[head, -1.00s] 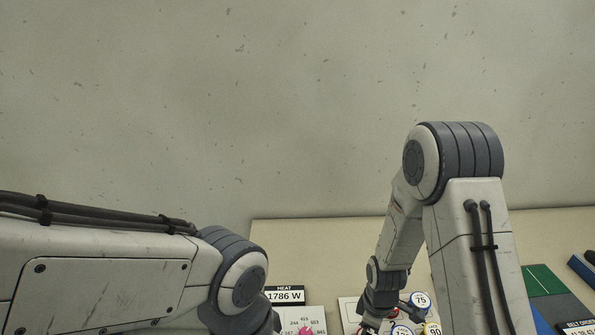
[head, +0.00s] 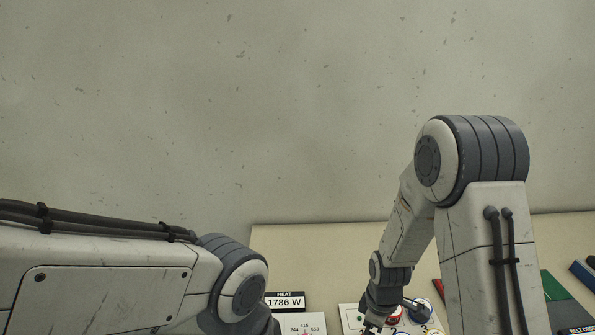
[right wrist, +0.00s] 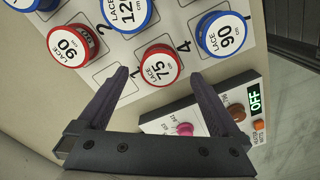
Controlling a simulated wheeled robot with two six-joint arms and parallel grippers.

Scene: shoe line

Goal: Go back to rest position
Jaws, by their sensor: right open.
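My right gripper (right wrist: 159,74) is open in the right wrist view, its two fingers wide apart and nothing held between them. My left gripper is below the frame.
Other spools stand on the board: a red 90 (right wrist: 72,45), a blue 120 (right wrist: 127,12) and a blue 90 (right wrist: 222,34). A control box (right wrist: 158,125) with knobs reads OFF. A green mat (head: 555,288) lies at right.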

